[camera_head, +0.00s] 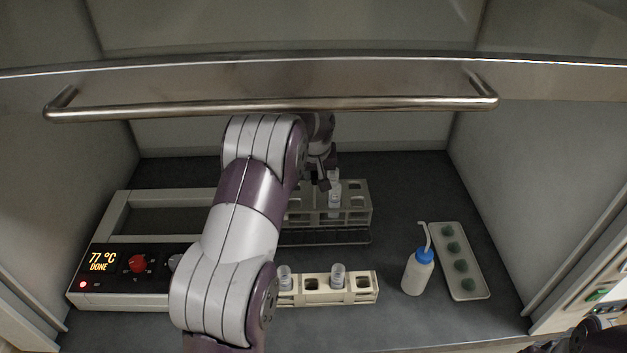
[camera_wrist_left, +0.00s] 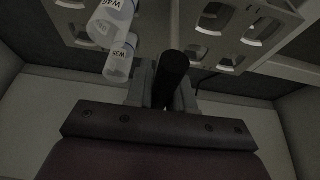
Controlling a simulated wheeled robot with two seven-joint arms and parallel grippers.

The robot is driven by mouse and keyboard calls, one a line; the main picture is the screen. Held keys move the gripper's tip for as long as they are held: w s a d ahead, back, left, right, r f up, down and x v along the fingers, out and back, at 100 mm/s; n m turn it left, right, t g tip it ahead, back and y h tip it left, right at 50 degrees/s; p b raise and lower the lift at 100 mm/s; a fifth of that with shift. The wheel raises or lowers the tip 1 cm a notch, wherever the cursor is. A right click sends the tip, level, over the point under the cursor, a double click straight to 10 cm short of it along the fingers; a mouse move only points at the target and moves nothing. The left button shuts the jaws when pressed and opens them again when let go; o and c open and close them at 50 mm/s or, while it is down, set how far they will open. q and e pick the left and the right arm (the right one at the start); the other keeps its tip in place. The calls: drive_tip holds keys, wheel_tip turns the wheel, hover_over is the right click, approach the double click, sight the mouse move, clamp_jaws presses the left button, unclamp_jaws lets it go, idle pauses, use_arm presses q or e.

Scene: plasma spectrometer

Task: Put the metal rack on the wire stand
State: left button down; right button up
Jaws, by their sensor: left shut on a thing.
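The metal rack (camera_head: 355,205) is a grey rack with square openings, at the back middle of the chamber. It holds a vial (camera_head: 334,196). In the wrist view, the rack's pale holed plate (camera_wrist_left: 285,22) fills the upper part, with two labelled vials (camera_wrist_left: 117,58) close by. The wire stand (camera_head: 350,237) is a dark wire frame under and in front of the rack; I cannot tell whether they touch. My left gripper (camera_head: 322,182) is shut on the rack from above, and my arm hides the rack's left part. My right gripper is not in view.
A cream rack (camera_head: 311,298) with vials stands in front. A white bottle with blue cap (camera_head: 418,272) and a tray with green pieces (camera_head: 470,287) are at right. A hot block showing 77 °C (camera_head: 120,270) is at left. A metal bar (camera_head: 270,107) crosses above.

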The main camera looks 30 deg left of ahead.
sight(308, 206)
use_arm(q)
wheel_tip(308, 206, down, 3)
drive_tip(key=shift+f+p, duration=0.1)
drive_tip(key=shift+p, duration=0.6)
drive_tip(key=shift+f, duration=0.35)
drive_tip(key=shift+w+a+f, duration=0.1)
drive_tip(key=c, duration=1.4)
unclamp_jaws()
drive_tip(key=shift+f, duration=0.15)
drive_tip(key=o, duration=0.4)
